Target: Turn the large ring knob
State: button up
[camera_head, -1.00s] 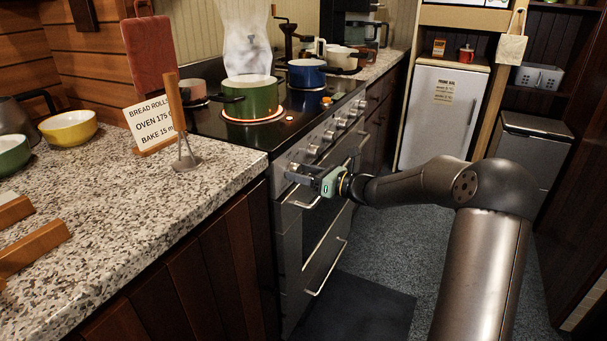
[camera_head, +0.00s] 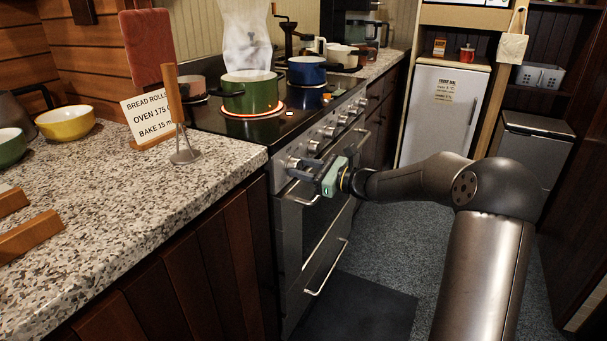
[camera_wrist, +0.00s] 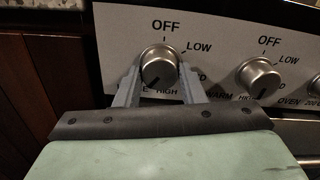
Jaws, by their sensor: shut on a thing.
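My gripper (camera_wrist: 158,74) is shut on the leftmost stove knob (camera_wrist: 159,66), one finger on each side of it in the wrist view. This metal knob has OFF above it, LOW at upper right and HIGH below. A dark mark shows on its lower left edge. The label beneath is mostly covered by my gripper; only its last letter, E, shows. In the head view my gripper (camera_head: 298,167) reaches the near end of the stove's front panel, and the knob (camera_head: 293,163) is partly hidden there.
A second knob (camera_wrist: 258,78) sits close to the right. A green pot (camera_head: 250,94) stands on a glowing ring with pale steam above it. A blue pot (camera_head: 306,71) is behind. The oven handle (camera_head: 303,199) runs below the panel. The granite counter (camera_head: 110,230) is left.

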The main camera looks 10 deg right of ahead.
jog(key=shift+f+n+b, duration=0.1)
jog(key=shift+n+b, duration=2.75)
jog(key=shift+n, duration=0.45)
jog(key=o, duration=1)
jog(key=shift+s+d, duration=0.1)
jog(key=shift+d, duration=0.05)
jog(key=p+v, duration=0.3)
jog(key=v, duration=1.4)
jog(key=shift+p, duration=0.3)
